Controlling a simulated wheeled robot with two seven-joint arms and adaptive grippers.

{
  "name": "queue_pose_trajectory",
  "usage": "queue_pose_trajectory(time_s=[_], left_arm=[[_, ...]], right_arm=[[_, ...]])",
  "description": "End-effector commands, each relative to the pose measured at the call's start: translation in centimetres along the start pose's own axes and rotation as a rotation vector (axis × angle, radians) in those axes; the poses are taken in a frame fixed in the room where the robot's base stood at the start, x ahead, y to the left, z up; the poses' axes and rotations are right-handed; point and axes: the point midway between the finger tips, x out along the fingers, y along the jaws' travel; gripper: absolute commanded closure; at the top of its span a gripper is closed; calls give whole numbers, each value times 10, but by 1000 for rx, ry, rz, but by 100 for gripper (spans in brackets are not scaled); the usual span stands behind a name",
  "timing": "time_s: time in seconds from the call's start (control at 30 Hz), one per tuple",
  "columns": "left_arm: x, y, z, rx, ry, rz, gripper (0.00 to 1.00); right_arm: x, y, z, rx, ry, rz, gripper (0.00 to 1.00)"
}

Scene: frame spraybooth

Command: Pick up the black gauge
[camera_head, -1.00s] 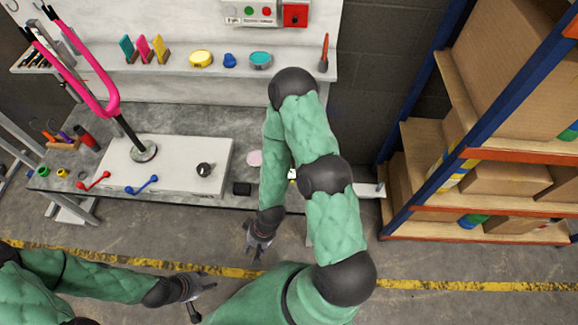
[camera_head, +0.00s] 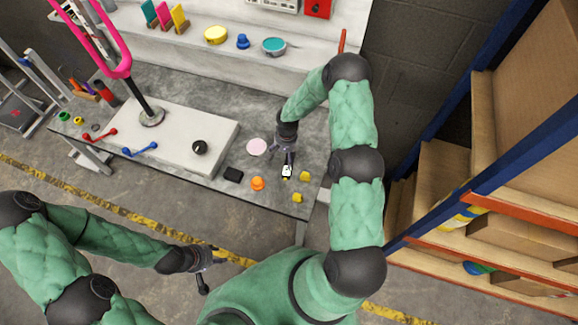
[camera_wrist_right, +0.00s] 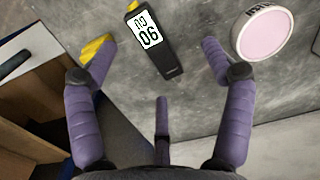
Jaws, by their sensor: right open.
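The black gauge (camera_head: 287,171) lies on the grey bench near its right end, with a white display facing up. In the right wrist view the gauge (camera_wrist_right: 155,42) shows large digits on its display and lies ahead of and between the spread fingers. My right gripper (camera_head: 284,152) is open and empty just above the bench beside the gauge, overlapping its far end in the head view. In the right wrist view my right gripper (camera_wrist_right: 160,72) has its purple fingers apart, not closed on anything. My left gripper (camera_head: 207,268) is open and empty in front of the bench.
A pink round disc (camera_head: 257,147) lies left of the gauge. An orange knob (camera_head: 257,184), a black block (camera_head: 233,174) and yellow pieces (camera_head: 305,176) are close by. A white board (camera_head: 180,150) with a black knob (camera_head: 199,147) is further left. A blue-orange shelf (camera_head: 500,170) stands right.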

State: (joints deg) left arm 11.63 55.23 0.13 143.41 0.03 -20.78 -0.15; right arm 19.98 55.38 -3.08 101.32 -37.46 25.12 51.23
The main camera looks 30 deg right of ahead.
Motion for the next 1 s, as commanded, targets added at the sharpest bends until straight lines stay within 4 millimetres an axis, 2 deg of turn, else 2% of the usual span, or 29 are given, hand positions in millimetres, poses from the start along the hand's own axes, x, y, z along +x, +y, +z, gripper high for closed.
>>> queue_pose_trajectory(time_s=[0.03, 0.1, 0.2, 0.4, 0.67, 1.0], left_arm=[[2, 0, 0, 0, 0, 0, 60], [2, -1, 0, 0, 0, 0, 60], [5, -2, 0, 0, 0, 0, 60], [12, -4, 0, 0, -1, 0, 60], [15, -5, 0, 0, -1, 0, 60], [28, -10, -1, 0, -1, 0, 60]], right_arm=[[-2, 7, -14, 26, 17, 23, 18], [-5, 14, -26, 49, 31, 46, 18], [2, 18, -32, 63, 38, 61, 18], [32, 20, -33, 65, 38, 61, 18], [50, 21, -33, 63, 40, 58, 18], [93, 27, -29, 64, 39, 58, 18]])
